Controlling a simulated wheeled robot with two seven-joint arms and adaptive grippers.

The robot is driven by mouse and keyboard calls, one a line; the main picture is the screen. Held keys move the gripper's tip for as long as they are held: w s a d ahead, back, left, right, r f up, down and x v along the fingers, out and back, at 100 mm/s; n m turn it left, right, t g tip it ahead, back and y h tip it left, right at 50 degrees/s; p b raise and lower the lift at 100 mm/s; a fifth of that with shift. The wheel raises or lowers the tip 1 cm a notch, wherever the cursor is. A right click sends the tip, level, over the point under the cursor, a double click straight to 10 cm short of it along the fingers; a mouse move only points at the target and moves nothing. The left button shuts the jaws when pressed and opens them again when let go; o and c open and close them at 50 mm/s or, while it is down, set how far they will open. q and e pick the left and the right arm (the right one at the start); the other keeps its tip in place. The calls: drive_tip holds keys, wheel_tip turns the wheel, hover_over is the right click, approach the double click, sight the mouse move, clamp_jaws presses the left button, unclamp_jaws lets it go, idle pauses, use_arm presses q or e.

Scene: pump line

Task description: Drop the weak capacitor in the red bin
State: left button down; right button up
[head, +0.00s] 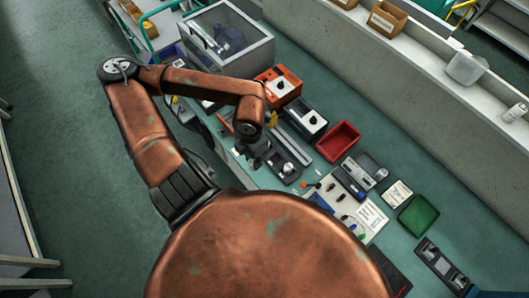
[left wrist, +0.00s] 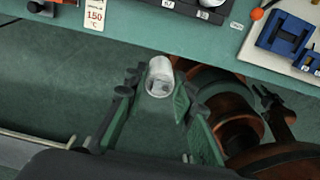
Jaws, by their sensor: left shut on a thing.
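My left gripper (head: 260,155) hangs by the near edge of the bench in the head view, left of the red bin. In the left wrist view its two green-padded fingers (left wrist: 157,90) are shut on a silver cylindrical capacitor (left wrist: 160,74), held between the tips beyond the bench edge, over the floor. The capacitor is not clear in the head view. The red bin (head: 338,141) stands on the bench right of the gripper, and its visible inside looks empty.
A green bin (head: 418,216) lies farther right. An orange-red instrument (head: 279,86) and a black-and-white meter (head: 304,124) stand behind the gripper. A black fixture with a silver knob-like part (head: 287,168) lies between gripper and red bin. A white mat (head: 365,217) holds small parts.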

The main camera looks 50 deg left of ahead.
use_arm(q)
drive_tip(key=shift+s+r, duration=0.35)
drive_tip(key=shift+s, duration=0.35)
drive_tip(key=r+p, duration=0.3)
drive_tip(key=r, duration=0.2)
drive_tip(key=shift+s+r, duration=0.1)
drive_tip(key=shift+s, duration=0.1)
idle(1.0)
